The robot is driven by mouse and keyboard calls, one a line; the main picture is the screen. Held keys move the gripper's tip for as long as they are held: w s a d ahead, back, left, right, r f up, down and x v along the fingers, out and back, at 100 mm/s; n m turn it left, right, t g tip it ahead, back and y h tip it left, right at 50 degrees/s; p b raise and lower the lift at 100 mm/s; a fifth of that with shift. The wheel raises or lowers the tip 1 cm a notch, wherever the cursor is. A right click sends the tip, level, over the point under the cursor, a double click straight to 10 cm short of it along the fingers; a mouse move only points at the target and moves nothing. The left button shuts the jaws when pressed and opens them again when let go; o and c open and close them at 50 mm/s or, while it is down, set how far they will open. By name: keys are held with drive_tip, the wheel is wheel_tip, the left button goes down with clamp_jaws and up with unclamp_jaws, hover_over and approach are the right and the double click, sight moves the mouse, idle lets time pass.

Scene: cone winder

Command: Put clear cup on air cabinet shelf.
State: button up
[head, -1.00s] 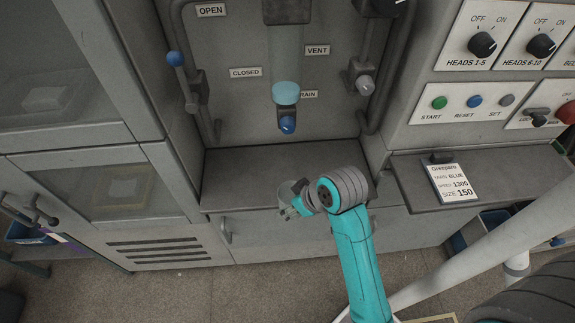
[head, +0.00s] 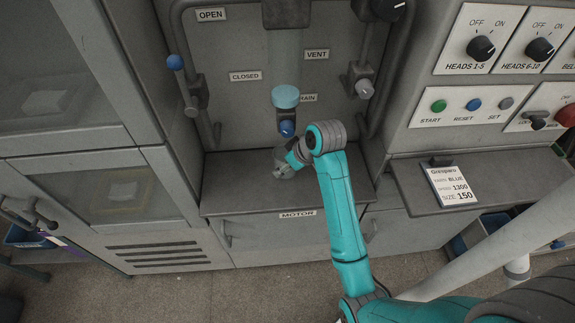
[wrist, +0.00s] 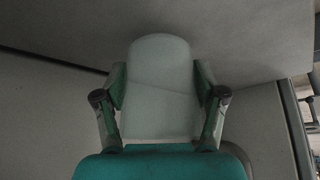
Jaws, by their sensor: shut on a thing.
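My gripper (wrist: 160,100) is shut on the clear cup (wrist: 160,75), which fills the space between the two fingers in the wrist view. In the head view my gripper (head: 283,168) is over the air cabinet shelf (head: 240,185), the grey ledge below the valve panel. The cup is small and partly hidden by my gripper there. I cannot tell whether the cup touches the shelf.
A light blue bowl (head: 285,96) with a blue knob (head: 287,128) below it hangs just behind my gripper. Valve pipes flank the panel. A card (head: 452,184) lies on the right ledge. The shelf's left part is bare.

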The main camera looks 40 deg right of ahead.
drive_tip(key=shift+f, duration=0.35)
drive_tip(key=o, duration=1.5)
